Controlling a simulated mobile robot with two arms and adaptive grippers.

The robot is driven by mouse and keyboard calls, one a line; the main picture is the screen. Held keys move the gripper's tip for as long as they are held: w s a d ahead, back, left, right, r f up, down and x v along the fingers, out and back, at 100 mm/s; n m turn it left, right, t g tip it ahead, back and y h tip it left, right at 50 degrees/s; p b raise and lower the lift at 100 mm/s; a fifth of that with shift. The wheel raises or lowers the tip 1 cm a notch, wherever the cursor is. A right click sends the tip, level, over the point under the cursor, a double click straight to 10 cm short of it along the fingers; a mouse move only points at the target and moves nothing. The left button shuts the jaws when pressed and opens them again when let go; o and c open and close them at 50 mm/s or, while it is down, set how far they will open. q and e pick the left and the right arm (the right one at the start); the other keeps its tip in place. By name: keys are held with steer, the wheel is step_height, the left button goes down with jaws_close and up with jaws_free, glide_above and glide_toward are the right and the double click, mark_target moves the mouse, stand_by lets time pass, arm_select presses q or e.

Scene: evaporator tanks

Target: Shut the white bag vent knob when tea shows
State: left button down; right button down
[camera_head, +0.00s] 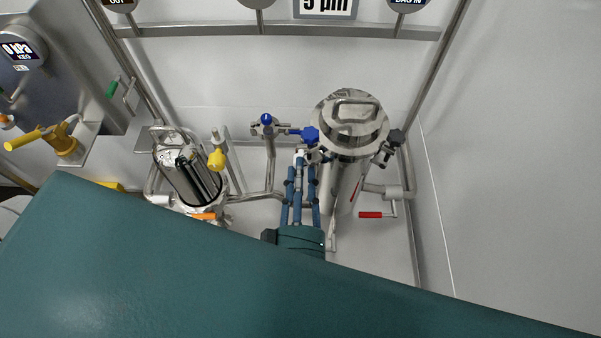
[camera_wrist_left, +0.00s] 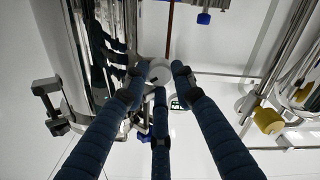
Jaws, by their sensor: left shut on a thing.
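My left gripper (camera_head: 303,165) comes up from the teal arm beside the tall steel filter housing in the head view. Its three blue fingers are closed around the white bag vent knob (camera_head: 299,153), left of the housing and mostly hidden by the fingers. In the left wrist view the fingertips (camera_wrist_left: 160,80) meet at the white round knob (camera_wrist_left: 160,67). A thin brown-red line (camera_wrist_left: 169,30) runs behind and above the knob there; I cannot tell whether it is tea in a tube. My right gripper is not in view.
The tall steel housing (camera_head: 349,131) stands close to the right of the fingers. Blue valve knobs (camera_head: 266,119) are just left. A smaller steel canister (camera_head: 190,178) with a yellow knob (camera_head: 217,160) stands further left. A red handle (camera_head: 371,214) juts out at right.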

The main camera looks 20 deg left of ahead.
arm_select(q)
steer(key=n, duration=1)
steer(key=shift+d+f+n, duration=0.15)
steer(key=shift+n, duration=0.45)
steer(key=c, duration=1.7)
jaws_free()
steer(key=shift+w, duration=0.1)
steer(key=v, duration=0.7)
steer(key=shift+s+d, duration=0.15)
steer(key=shift+s, duration=0.15)
steer(key=shift+r, duration=0.25)
